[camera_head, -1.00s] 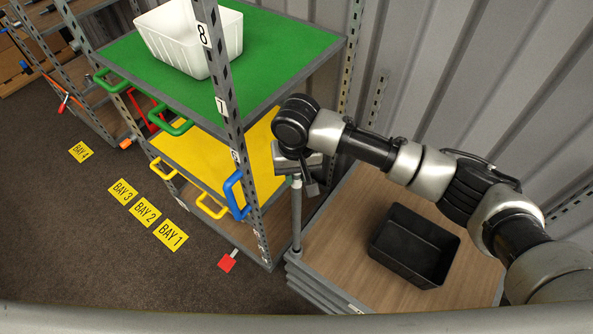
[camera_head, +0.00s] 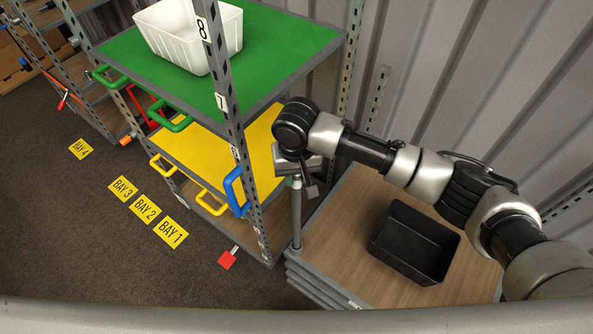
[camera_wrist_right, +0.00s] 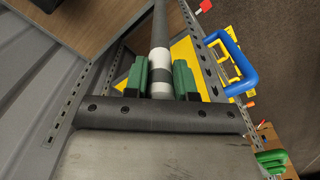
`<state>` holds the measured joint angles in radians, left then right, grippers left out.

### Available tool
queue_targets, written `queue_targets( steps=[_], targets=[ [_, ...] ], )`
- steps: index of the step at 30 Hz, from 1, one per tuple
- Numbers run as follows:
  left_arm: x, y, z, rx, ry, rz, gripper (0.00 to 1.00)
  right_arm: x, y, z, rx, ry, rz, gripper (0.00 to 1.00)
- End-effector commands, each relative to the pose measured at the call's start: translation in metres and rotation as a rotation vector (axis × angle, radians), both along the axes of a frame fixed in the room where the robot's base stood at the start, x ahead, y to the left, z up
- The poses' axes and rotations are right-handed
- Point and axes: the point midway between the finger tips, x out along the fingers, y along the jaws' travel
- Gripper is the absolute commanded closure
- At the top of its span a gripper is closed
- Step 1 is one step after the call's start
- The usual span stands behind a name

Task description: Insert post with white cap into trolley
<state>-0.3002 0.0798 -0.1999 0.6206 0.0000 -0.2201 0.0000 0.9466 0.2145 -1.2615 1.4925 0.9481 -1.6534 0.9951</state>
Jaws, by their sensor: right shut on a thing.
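The grey post (camera_head: 297,215) stands about upright at the left corner of the wooden-topped trolley (camera_head: 345,225). Its lower end meets a collar at that corner; I cannot tell how deep it sits. My right gripper (camera_head: 296,179) is shut on the post near its top. In the right wrist view, the green fingers of my right gripper (camera_wrist_right: 160,80) flank the post (camera_wrist_right: 160,20), with its white cap (camera_wrist_right: 160,60) and a dark band between them. In the head view the cap is mostly hidden by the gripper. My left gripper is not in view.
A black bin (camera_head: 415,243) sits on the trolley deck. A shelf rack with green (camera_head: 280,45) and yellow (camera_head: 200,150) shelves stands close to the left of the post, with a blue handle (camera_head: 235,192) on its near side. A corrugated wall (camera_head: 480,80) is behind.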

Motion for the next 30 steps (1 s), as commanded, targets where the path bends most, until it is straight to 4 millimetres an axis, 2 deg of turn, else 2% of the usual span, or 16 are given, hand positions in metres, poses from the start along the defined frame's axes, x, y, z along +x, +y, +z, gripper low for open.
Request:
queue_targets(
  steps=[30],
  targets=[
    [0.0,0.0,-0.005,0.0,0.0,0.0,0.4,0.0,0.0,-0.025,0.001,0.0,0.0,1.0]
  ],
)
